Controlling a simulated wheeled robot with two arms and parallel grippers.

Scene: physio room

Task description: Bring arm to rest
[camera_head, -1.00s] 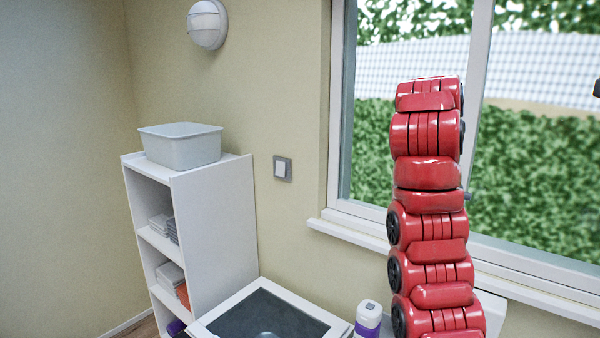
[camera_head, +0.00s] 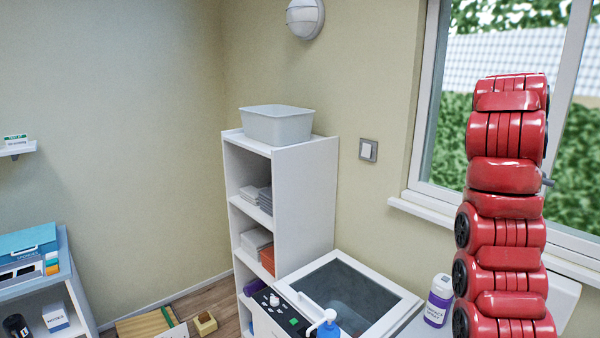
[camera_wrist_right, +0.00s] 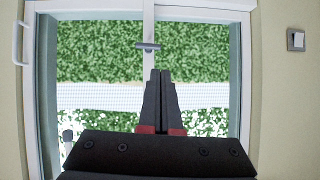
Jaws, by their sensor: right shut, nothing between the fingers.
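My right arm (camera_head: 505,180), made of red segments, stands folded upright at the right of the head view, in front of the window. Its gripper is not visible in the head view. In the right wrist view my right gripper (camera_wrist_right: 162,80) is shut, with its two dark fingers together and nothing between them. It points toward the window (camera_wrist_right: 100,60) and is apart from the window handle (camera_wrist_right: 148,46). My left arm and left gripper are not in view.
A white shelf unit (camera_head: 308,200) with a grey tub (camera_head: 277,125) on top stands in the corner. A basin unit (camera_head: 395,295) and a purple-labelled bottle (camera_head: 439,300) are left of my arm. A blue-topped cabinet (camera_head: 65,262) is at far left.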

